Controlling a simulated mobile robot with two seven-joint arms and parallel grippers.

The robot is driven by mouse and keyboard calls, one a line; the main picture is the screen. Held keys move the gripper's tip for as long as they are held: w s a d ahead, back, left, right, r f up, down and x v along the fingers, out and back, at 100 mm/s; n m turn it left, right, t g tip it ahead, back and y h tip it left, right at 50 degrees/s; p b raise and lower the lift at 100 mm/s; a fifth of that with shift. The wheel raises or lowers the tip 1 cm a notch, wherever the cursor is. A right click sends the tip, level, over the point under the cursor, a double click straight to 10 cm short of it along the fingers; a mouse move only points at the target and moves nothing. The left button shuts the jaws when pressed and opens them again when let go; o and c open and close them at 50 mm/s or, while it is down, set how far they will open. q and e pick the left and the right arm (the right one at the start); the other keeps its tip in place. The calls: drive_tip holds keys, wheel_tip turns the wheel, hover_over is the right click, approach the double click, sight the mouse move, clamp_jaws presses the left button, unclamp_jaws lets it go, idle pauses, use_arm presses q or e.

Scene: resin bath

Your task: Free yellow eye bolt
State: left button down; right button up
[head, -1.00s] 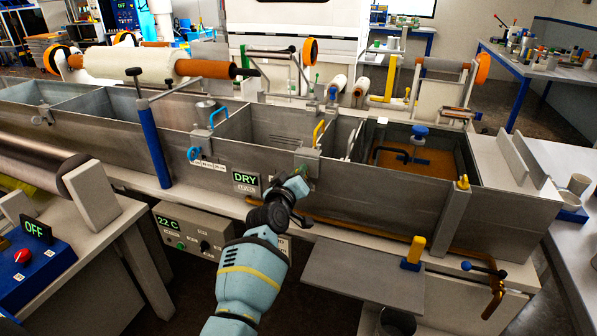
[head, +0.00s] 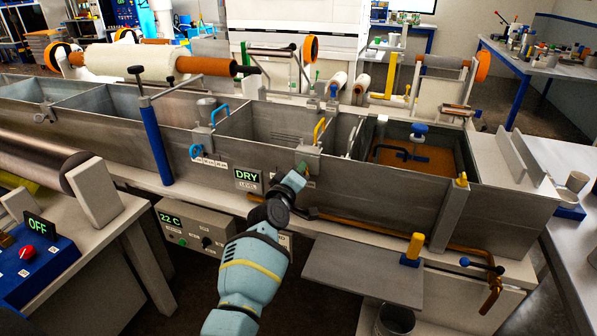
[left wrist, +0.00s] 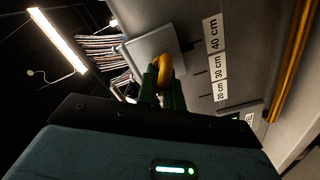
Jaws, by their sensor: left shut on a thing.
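My left gripper (head: 303,171) is at the front wall of the metal bath, just below the grey bracket (head: 310,151) that carries a yellow handle (head: 318,130). In the left wrist view, its green fingers (left wrist: 163,86) are closed on the yellow eye bolt (left wrist: 164,66). The bolt's ring shows between the fingertips, in front of a grey block (left wrist: 150,47). In the head view the bolt is hidden by the gripper. I cannot tell whether it is still seated in the block. My right gripper is not in view.
A DRY sign (head: 247,180) and a control box (head: 196,233) sit left of my gripper. A copper pipe (head: 370,232) runs along the bath front, above a grey shelf (head: 365,270). A blue post (head: 157,147) stands further left.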

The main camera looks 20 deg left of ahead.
use_arm(q)
drive_tip(key=shift+f, duration=0.1)
drive_tip(key=c, duration=1.5)
unclamp_jaws()
drive_tip(key=shift+c, duration=0.2)
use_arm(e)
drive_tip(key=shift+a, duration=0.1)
